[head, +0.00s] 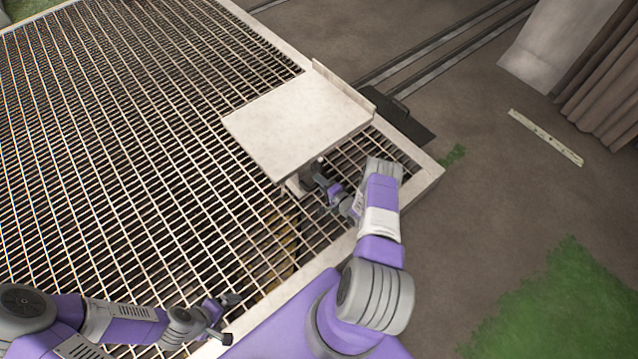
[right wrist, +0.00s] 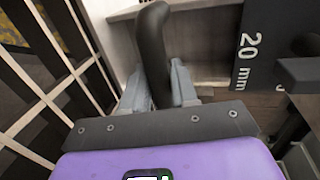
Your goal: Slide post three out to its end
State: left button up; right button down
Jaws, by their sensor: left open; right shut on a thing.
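My right gripper (head: 322,192) is at the near edge of a pale flat panel (head: 298,122), low over the grating. In the right wrist view its fingers (right wrist: 158,92) are shut on a dark, rounded, bent bar (right wrist: 152,45). I see no number on this bar, so I cannot tell from the frames which post it belongs to. A dark plate marked "20 mm" (right wrist: 248,50) stands to the right of the bar. My left gripper (head: 226,318) is open and empty over the near edge of the grating. The panel hides what lies under it.
A metal grating (head: 130,130) with a pale border fills the left and middle. Rails (head: 430,45) run off at the upper right, by a dark plate (head: 412,125). A pale strip (head: 545,137) lies on the open ground. Grass (head: 555,300) is at the lower right.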

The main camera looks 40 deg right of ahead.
jog(key=c, duration=1)
grip_release()
jog(key=shift+s+d, duration=0.2)
jog(key=shift+d, duration=0.2)
jog(key=shift+w+a, duration=0.1)
jog(key=shift+a, duration=0.05)
jog(key=shift+a, duration=0.1)
jog(key=shift+p+v, duration=1.2)
jog(key=shift+v, duration=2.6)
